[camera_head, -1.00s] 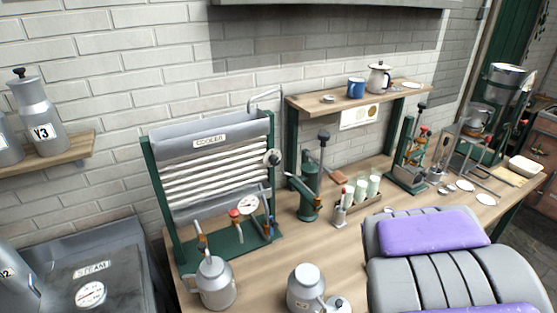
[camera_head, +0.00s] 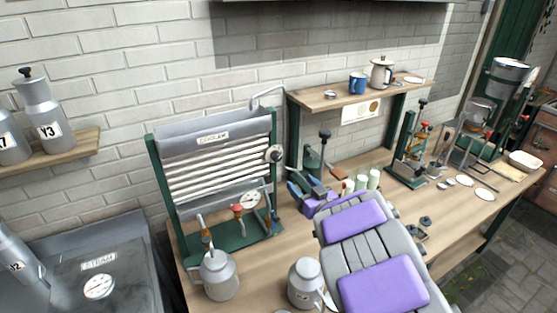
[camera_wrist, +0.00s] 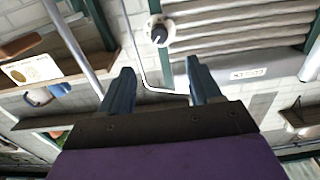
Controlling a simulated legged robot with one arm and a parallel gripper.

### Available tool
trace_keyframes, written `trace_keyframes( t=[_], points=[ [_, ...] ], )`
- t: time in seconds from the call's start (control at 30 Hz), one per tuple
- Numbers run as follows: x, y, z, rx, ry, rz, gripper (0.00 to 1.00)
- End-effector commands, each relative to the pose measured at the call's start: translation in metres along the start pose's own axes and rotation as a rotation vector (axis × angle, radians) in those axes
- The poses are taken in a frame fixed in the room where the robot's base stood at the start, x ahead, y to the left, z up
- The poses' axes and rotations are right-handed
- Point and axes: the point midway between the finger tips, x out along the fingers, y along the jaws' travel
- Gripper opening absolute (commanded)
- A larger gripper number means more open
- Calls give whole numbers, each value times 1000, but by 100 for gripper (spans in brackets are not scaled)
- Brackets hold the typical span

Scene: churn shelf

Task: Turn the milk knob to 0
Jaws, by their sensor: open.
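A round white dial with a dark knob (camera_head: 273,155) sits at the right end of the cooler (camera_head: 215,165); I cannot read any label or scale on it. In the wrist view the same knob (camera_wrist: 158,32) lies beyond my fingertips, roughly centred between them, with a gap left. My gripper (camera_head: 299,181) has blue fingers spread apart and empty, just right of the knob in the head view. The fingers show again in the wrist view (camera_wrist: 158,70). The wrist view is upside down.
A green lever stand (camera_head: 318,160) is close behind my gripper. White-filled tubes (camera_head: 368,180) stand to its right. Below the cooler are a gauge (camera_head: 250,199), a red valve (camera_head: 238,209) and metal cans (camera_head: 219,277). A shelf (camera_head: 340,97) holds a blue mug (camera_head: 358,83).

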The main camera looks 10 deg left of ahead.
Motion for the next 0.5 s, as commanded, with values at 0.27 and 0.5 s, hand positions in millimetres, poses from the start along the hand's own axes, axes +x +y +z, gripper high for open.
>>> trace_keyframes(
  t=[0.27,0.5],
  points=[
    [44,0,1,-1,-2,3,63],
    [79,1,1,-1,0,2,63]
  ],
)
